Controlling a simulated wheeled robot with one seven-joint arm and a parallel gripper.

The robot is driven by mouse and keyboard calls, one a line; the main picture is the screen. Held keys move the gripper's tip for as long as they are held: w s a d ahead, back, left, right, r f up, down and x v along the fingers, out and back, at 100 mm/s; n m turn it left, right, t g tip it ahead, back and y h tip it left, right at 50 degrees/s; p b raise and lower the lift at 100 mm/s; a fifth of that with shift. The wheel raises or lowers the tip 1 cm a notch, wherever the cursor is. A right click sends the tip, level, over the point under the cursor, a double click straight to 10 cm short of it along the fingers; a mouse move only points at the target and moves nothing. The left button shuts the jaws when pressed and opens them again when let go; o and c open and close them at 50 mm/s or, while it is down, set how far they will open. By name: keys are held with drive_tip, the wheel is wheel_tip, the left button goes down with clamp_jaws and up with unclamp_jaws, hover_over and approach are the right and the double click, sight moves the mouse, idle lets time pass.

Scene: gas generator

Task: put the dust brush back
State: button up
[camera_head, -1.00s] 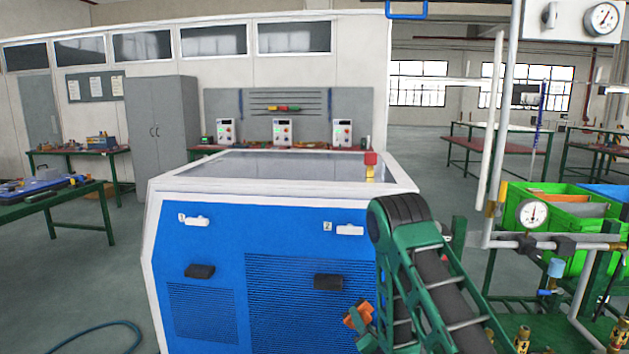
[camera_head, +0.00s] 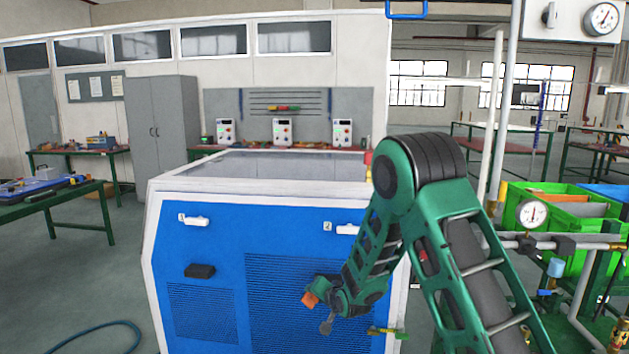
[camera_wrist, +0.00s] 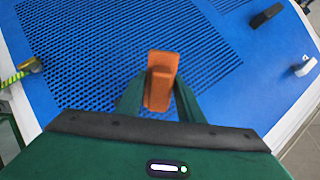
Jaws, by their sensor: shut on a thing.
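My gripper (camera_head: 318,298) is shut on an orange block-like thing (camera_head: 308,299), which I take to be the dust brush. In the wrist view the orange brush (camera_wrist: 161,68) stands between the two green fingers (camera_wrist: 160,98), its near end hidden between them. No bristles can be made out. The gripper holds it in front of the blue, perforated front panel (camera_head: 245,240) of the generator cabinet. I cannot tell whether the brush touches the panel.
A green-yellow pipe with a brass fitting (camera_wrist: 30,65) is at the cabinet's edge. Pipes and a gauge (camera_head: 532,213) stand at right. A hose (camera_head: 95,335) lies on otherwise open floor at left.

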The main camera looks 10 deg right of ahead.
drive_tip(key=s+a+r+n+g, duration=0.1)
drive_tip(key=s+a+r+g, duration=0.25)
drive_tip(key=r, duration=0.65)
drive_tip(key=s+a+r+n+g, duration=0.1)
drive_tip(key=s+a+r+g, duration=0.3)
drive_tip(key=r, duration=0.6)
drive_tip(key=s+r+n+g+h, duration=0.1)
drive_tip(key=s+r+g+h, duration=0.1)
drive_tip(key=s+r, duration=1.8)
wheel_tip(320, 180, up, 2)
drive_tip(key=shift+d+r+n+g, duration=0.25)
drive_tip(key=shift+n+g, duration=0.05)
drive_tip(key=shift+g, duration=0.55)
